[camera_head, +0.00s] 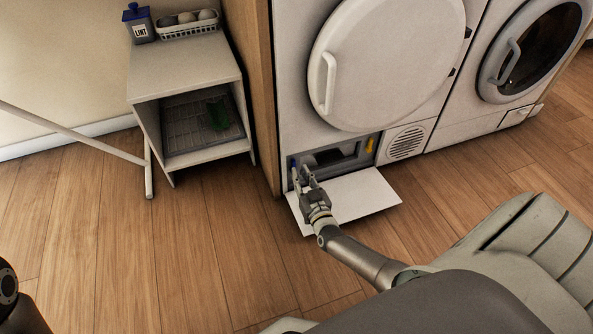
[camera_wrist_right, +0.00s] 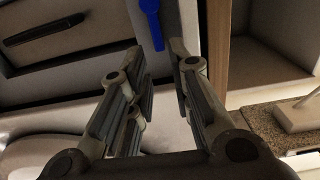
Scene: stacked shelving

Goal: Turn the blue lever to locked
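The blue lever (camera_wrist_right: 151,22) shows at the top of the right wrist view, against the grey recess panel, with a rounded upper part and a narrower end. In the head view only a small bit of blue (camera_head: 293,163) shows at the left of the open compartment under the left machine. My right gripper (camera_head: 303,172) is at that left side, above the lowered white flap (camera_head: 355,197). In the wrist view its fingers (camera_wrist_right: 157,58) are apart with nothing between them, and the lever's narrow end lies just beyond the fingertips. Contact cannot be told. My left gripper is not in view.
The compartment (camera_head: 335,157) has a dark handle-like part and a yellow piece (camera_head: 370,146) at its right. A wooden panel (camera_head: 257,90) stands close on its left. A small shelf unit (camera_head: 185,70) holds a lint bin (camera_head: 141,27) and a basket. Floor in front is clear.

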